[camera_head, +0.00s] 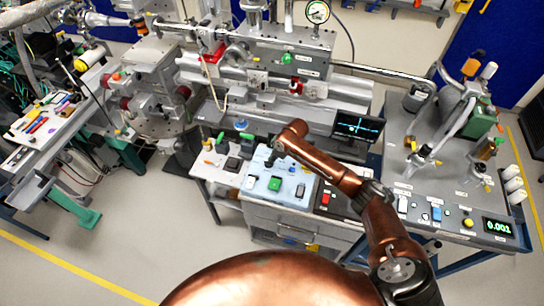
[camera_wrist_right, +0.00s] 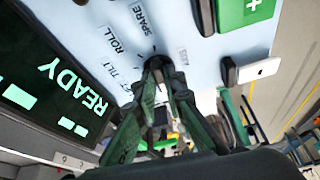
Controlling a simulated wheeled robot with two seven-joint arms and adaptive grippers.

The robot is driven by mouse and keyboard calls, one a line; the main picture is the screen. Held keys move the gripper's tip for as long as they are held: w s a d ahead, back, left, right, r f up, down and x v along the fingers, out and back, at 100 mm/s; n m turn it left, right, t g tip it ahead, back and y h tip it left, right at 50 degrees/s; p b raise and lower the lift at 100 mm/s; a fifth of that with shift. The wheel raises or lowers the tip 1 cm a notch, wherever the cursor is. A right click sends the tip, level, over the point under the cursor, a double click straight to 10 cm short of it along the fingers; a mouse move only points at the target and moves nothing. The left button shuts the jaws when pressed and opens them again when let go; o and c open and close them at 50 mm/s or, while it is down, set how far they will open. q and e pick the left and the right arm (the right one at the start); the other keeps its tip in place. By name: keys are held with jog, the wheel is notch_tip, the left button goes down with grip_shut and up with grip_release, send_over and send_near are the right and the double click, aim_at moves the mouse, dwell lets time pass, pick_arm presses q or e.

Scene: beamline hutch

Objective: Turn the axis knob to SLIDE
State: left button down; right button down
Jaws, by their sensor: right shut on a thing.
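The axis knob (camera_wrist_right: 154,62) is a small dark knob on the pale blue panel in the right wrist view. The labels SPARE, ROLL and TILT stand around it. I cannot read a SLIDE label, and the knob's pointer is hidden by the fingers. My right gripper (camera_wrist_right: 161,76) is shut on the knob, with its fingers coming in from below in that view. In the head view the right gripper (camera_head: 273,157) is over the pale blue panel (camera_head: 298,201), and the knob is hidden there. My left gripper is in neither view.
A dark screen reading READY (camera_wrist_right: 55,85) is close to the fingers. A monitor (camera_head: 357,127) stands behind the arm. Floor is clear at lower left.

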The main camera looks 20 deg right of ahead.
jog(key=m+p, duration=0.1)
jog(key=p, duration=0.1)
jog(key=m+t+p, duration=0.1)
jog(key=p, duration=0.1)
jog(key=shift+a+r+m+h, duration=0.15)
jog(key=shift+r+m+h, duration=0.15)
jog(key=shift+m, duration=0.1)
jog(key=shift+f+m+h+p, duration=0.2)
jog(key=shift+m+h+p, duration=0.2)
jog(key=shift+m+p, duration=0.65)
jog(key=c, duration=2)
grip_release()
jog(key=shift+s+f, duration=0.1)
jog(key=v, duration=1.2)
jog(key=shift+s, duration=0.2)
jog(key=shift+f, duration=0.1)
